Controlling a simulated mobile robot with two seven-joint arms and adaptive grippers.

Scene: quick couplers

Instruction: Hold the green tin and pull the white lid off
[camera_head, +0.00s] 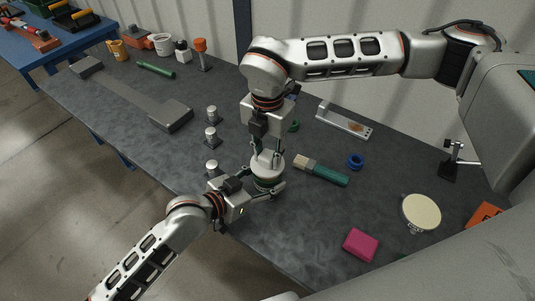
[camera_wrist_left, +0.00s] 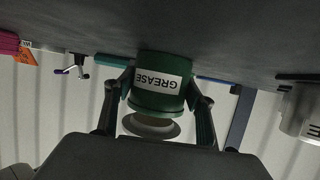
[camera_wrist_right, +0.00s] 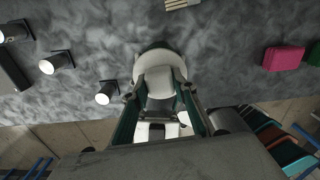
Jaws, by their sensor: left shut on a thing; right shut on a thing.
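The green tin (camera_head: 266,187) stands near the front edge of the dark table. In the left wrist view the tin (camera_wrist_left: 155,99) shows upside down with a white GREASE label. My left gripper (camera_wrist_left: 160,85) is shut on its sides. The white lid (camera_head: 268,164) is at the top of the tin, with my right gripper (camera_head: 266,150) coming down on it from above. In the right wrist view the right fingers are shut on the raised part of the lid (camera_wrist_right: 158,60). In the left wrist view a pale disc shows beyond the tin's rim; I cannot tell whether they still touch.
A green-handled brush (camera_head: 325,172) and a blue ring (camera_head: 355,161) lie right of the tin. Several metal couplers (camera_head: 211,135) stand to its left. A pink block (camera_head: 360,245) and a round cream-topped thing (camera_head: 421,212) sit front right.

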